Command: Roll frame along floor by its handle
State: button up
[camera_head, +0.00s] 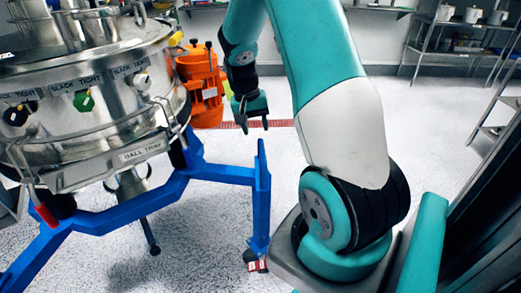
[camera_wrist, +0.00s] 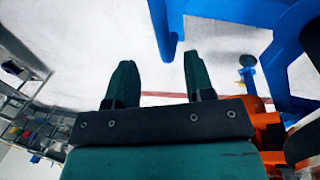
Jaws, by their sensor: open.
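The blue frame (camera_head: 215,173) stands on the floor and carries a round steel sifter (camera_head: 80,80). Its upright blue post (camera_head: 262,195) rises at the right end, with a caster at its foot. Which part is the handle I cannot tell for certain. My gripper (camera_head: 254,127) points down, open and empty, just above the post's top in the head view; the depth between them is unclear. In the wrist view my gripper (camera_wrist: 160,75) shows both fingers apart with only floor between them. A blue frame bar (camera_wrist: 168,25) ends ahead of the fingers, apart from them.
A red strip (camera_head: 282,123) marks the pale floor. Wire shelving (camera_head: 455,35) stands at the back right. Bare floor (camera_head: 430,150) lies right of my arm, and a dark cabinet is at the right edge.

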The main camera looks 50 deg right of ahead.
aim_at(261, 150)
jog(key=f, duration=0.2)
jog(key=s+f, duration=0.1)
jog(key=f, duration=0.2)
jog(key=d+f, duration=0.1)
jog(key=f, duration=0.2)
jog(key=shift+s+f+b, duration=0.15)
jog(key=shift+f+b, duration=0.1)
jog(key=shift+b, duration=0.15)
grip_shut()
